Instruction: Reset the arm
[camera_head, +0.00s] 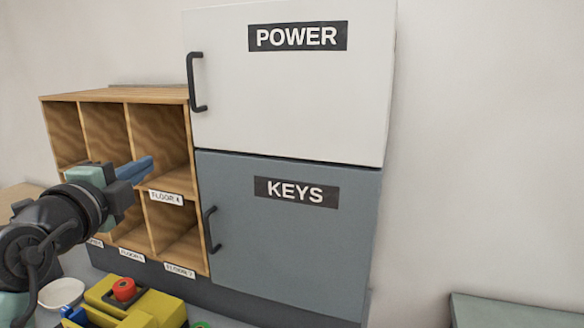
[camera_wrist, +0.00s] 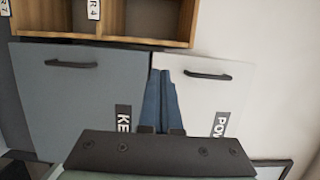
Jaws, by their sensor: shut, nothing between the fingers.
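My gripper (camera_head: 148,162) is in front of the wooden mail shelf, at the left of the head view. Its blue fingers are together, with nothing held, and point right toward the cabinets. In the wrist view the closed fingers (camera_wrist: 161,76) lie over the seam between the grey KEYS cabinet (camera_wrist: 75,90) and the white POWER cabinet (camera_wrist: 215,90). My arm hides part of the shelf's lower left in the head view.
The wooden shelf (camera_head: 115,96) has several open compartments. Both cabinet doors, POWER (camera_head: 290,100) and KEYS (camera_head: 290,240), are shut, with black handles. Below stand a yellow item (camera_head: 160,303) with a red round part and a white bowl (camera_head: 62,293). The wall at right is bare.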

